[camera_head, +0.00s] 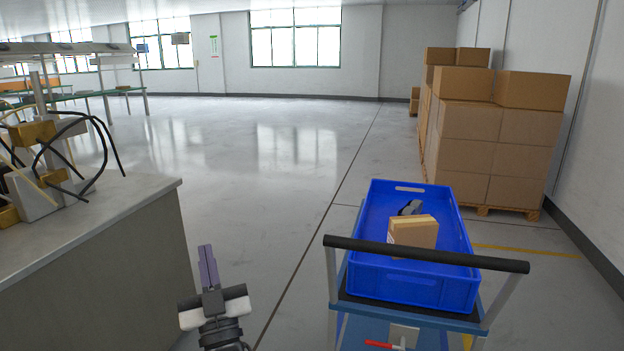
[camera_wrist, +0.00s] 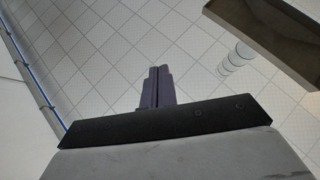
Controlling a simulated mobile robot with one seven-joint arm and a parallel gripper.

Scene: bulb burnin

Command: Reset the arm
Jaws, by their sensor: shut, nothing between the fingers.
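My gripper (camera_head: 208,268) is at the lower middle-left of the head view, in the gap between a grey workbench and a cart. Its two purple-grey fingers are pressed together, with nothing between them. The shut fingers also show in the wrist view (camera_wrist: 158,86), against what looks like a tiled ceiling. No object touches the gripper in either view.
The workbench (camera_head: 110,230) with cabled equipment (camera_head: 50,140) stands on the left. On the right, a cart with a black handle (camera_head: 425,254) carries a blue crate (camera_head: 410,284) holding a small carton (camera_head: 415,233) and a dark item. Stacked boxes (camera_head: 490,135) stand behind. The middle floor is clear.

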